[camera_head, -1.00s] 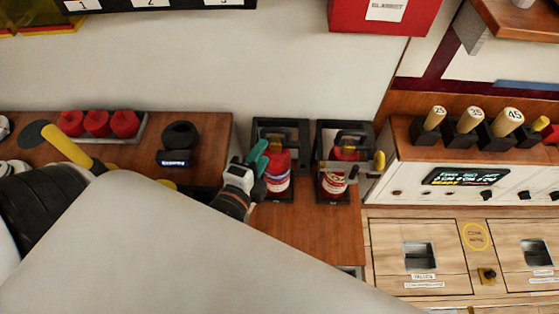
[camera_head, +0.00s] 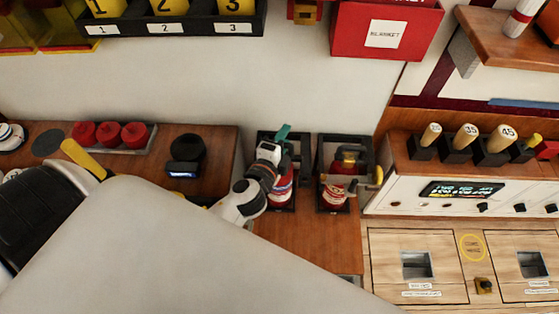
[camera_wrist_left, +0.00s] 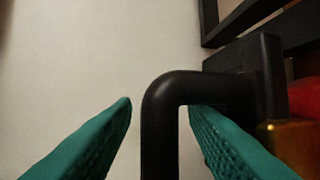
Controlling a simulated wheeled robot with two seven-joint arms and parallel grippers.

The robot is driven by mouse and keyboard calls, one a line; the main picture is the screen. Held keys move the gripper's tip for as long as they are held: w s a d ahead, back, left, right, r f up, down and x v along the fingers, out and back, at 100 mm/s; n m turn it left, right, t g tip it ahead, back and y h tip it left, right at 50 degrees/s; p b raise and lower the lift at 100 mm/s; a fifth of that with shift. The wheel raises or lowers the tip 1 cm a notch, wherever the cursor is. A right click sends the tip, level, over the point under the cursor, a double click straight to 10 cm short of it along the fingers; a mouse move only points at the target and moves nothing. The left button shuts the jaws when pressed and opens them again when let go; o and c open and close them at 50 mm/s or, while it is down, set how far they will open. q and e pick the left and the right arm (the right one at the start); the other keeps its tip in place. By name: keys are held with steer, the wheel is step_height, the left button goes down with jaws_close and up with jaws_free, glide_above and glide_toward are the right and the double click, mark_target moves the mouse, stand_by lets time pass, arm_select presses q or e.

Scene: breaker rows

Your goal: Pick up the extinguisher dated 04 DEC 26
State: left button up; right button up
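Two red extinguishers stand in black frames at the back of the wooden counter. The left one (camera_head: 282,190) is partly covered by my left gripper; the right one (camera_head: 335,197) has brass-coloured parts on top. No date can be read on either. My left gripper (camera_head: 283,132) is at the top of the left extinguisher. In the left wrist view its two teal fingers (camera_wrist_left: 158,106) are apart, with a black bent handle (camera_wrist_left: 160,125) between them. A gap shows on the left finger's side. A red and brass part (camera_wrist_left: 299,140) shows at the right edge. My right gripper is not in view.
A pale panel with several numbered handles (camera_head: 470,137) stands to the right. A red blanket box (camera_head: 385,35) hangs above. Red round objects (camera_head: 109,134) and a black object (camera_head: 186,150) lie left on the counter. Bare counter (camera_head: 315,240) lies in front of the extinguishers.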

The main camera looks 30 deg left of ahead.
arm_select(q)
steer(key=shift+w+f, duration=0.1)
steer(key=shift+w, duration=0.05)
steer(key=shift+c, duration=0.2)
jaws_close()
stand_by(1.1)
steer(key=shift+r, duration=0.3)
